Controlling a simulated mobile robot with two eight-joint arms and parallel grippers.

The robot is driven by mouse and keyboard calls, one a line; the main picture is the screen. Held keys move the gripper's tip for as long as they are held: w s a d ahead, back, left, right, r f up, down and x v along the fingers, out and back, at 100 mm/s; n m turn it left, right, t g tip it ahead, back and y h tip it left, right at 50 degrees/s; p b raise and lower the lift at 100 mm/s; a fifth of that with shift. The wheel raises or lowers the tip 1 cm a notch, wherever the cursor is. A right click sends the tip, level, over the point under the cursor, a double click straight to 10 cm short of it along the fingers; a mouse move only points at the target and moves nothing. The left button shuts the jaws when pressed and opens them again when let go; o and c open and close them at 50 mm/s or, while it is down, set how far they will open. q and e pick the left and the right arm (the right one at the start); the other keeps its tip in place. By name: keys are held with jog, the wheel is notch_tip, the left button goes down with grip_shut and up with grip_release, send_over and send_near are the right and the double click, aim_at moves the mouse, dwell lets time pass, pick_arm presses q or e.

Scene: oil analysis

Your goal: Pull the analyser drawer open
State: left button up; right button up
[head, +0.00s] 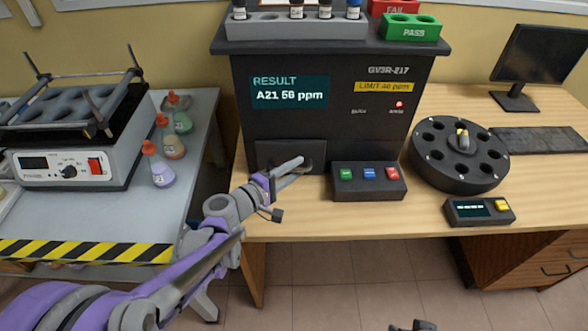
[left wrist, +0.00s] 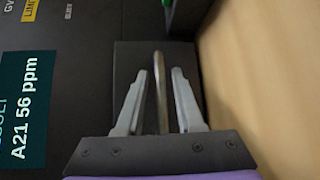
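The analyser (head: 330,125) is a dark box on the wooden desk; its screen reads "RESULT A21 56 ppm". Its drawer front (head: 270,153) is at the lower left of the box and looks closed. My left gripper (head: 300,168) is at the drawer front. In the left wrist view, the drawer front (left wrist: 125,62) faces the camera and the metal handle bar (left wrist: 160,90) stands between the two fingers of my left gripper (left wrist: 161,74). The fingers are open, with a gap on each side of the bar.
A button box (head: 368,182) stands just right of the drawer. A black carousel (head: 460,172) and a small display box (head: 478,211) are further right. At left, flasks (head: 158,168) and a shaker (head: 70,150) stand on a grey table (head: 205,130). Bare desk lies before the analyser.

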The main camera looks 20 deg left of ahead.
pick_arm(q)
grip_shut()
dwell(1.2)
